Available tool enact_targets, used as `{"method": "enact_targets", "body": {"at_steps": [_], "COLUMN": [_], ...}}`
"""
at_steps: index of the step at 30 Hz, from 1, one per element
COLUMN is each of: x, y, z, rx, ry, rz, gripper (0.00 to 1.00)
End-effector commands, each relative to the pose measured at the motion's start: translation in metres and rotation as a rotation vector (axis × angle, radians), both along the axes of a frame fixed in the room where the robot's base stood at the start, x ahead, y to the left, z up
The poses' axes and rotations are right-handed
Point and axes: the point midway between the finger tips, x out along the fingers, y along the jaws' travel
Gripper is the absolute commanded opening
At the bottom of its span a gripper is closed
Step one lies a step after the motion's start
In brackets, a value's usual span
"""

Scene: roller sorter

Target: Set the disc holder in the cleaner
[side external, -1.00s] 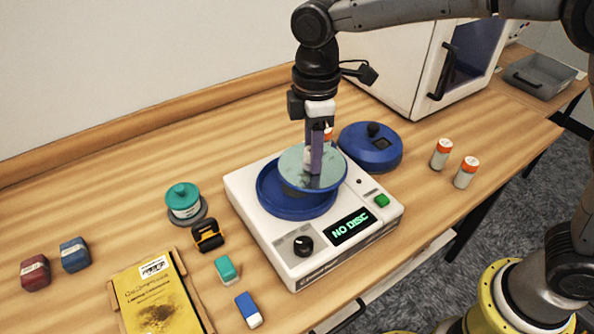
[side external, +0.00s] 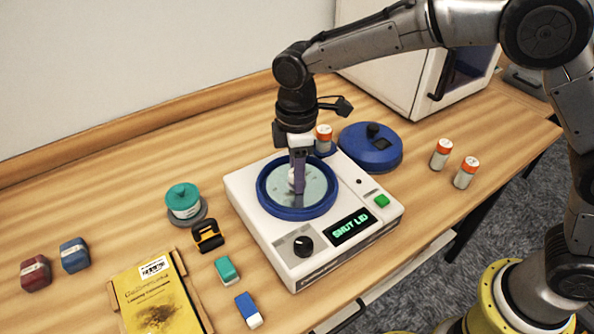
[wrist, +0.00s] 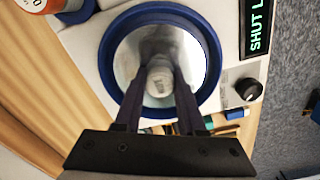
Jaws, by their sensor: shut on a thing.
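The cleaner (side external: 322,266) is a white box with a round blue-rimmed well, and its display reads "SHUT LID". The disc holder (side external: 316,186), a pale grey-green disc with a central knob, sits inside the blue ring, looking level. My gripper (side external: 298,188) points down over the well and is shut on the holder's knob. In the wrist view the knob (wrist: 159,80) stands between the two fingers, and the shiny disc fills the ring around it. The blue lid (side external: 370,150) with a black knob lies on the table behind the cleaner.
Orange-topped jars (side external: 441,153) stand to the right, and another (side external: 323,138) stands close behind the cleaner near my wrist. A teal-topped container (side external: 184,203), a yellow packet (side external: 158,297) and small coloured blocks (side external: 248,309) lie left. A white cabinet (side external: 400,60) stands at the back.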

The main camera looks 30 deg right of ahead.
Motion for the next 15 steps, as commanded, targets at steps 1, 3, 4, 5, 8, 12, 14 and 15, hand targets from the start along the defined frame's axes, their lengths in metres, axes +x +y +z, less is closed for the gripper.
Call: {"method": "enact_targets", "body": {"at_steps": [1,3,4,5,8,12,14,15], "x": [-0.0003,-0.0003,-0.0003,-0.0003,-0.0003,-0.0002,-0.0002,-0.0001], "y": [-0.0001,-0.0001,-0.0001,-0.0001,-0.0001,-0.0001,-0.0001,-0.0001], "z": [-0.0017,-0.002,-0.002,-0.0019,-0.0018,-0.0017,-0.0016,-0.0012], "rx": [-0.001,-0.001,-0.001,-0.001,-0.001,-0.001,-0.001,0.0], "ry": [0.001,0.001,0.001,0.001,0.001,0.0,0.0,0.0], "rz": [0.0,0.0,0.0,0.0,0.0,0.0,0.0,0.0], "gripper": [0.0,0.48,0.54,0.59,0.69,0.69,0.69,0.69]}}
